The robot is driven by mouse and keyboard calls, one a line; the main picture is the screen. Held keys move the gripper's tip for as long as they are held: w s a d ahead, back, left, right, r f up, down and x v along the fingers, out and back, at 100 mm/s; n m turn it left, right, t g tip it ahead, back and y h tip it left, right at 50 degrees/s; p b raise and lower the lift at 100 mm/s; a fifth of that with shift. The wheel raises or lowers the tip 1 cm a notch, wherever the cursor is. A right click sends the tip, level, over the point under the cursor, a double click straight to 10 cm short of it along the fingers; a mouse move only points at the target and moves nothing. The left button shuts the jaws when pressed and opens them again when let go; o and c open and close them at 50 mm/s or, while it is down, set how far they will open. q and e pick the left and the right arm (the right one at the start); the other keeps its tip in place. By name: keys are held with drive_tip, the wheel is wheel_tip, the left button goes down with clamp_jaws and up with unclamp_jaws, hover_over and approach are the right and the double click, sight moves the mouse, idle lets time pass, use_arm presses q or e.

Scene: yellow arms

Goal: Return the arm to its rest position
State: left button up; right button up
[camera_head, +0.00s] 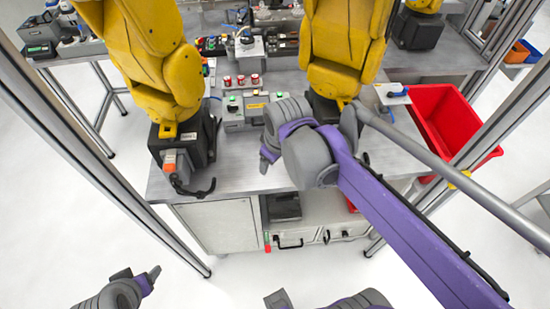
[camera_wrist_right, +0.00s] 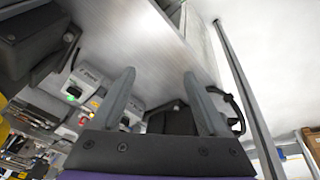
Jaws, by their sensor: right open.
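My right arm, purple and grey, comes in from the right in the head view and reaches over the metal workbench (camera_head: 235,178). Its gripper (camera_head: 267,156) is near the middle of the bench, partly hidden by its own wrist. In the right wrist view the right gripper (camera_wrist_right: 160,74) has its two grey fingers apart, with nothing between them. The bench top shows beyond the fingers. My left gripper (camera_head: 150,277) is at the lower left of the head view, over the floor and away from the bench. Its finger gap cannot be made out.
Two yellow robot arms (camera_head: 160,65) (camera_head: 345,45) stand on black bases on the bench. A grey control box (camera_head: 245,110) sits between them. A red bin (camera_head: 450,120) is at the right. Metal frame posts (camera_head: 110,185) flank the bench. White floor in front is clear.

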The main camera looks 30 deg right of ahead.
idle(0.3)
drive_tip(key=s+a+f+m+t, duration=0.2)
drive_tip(key=s+f, duration=0.4)
drive_tip(key=s, duration=0.4)
drive_tip(key=shift+a+f+m, duration=0.35)
drive_tip(key=shift+a+m, duration=0.5)
drive_tip(key=shift+m, duration=0.15)
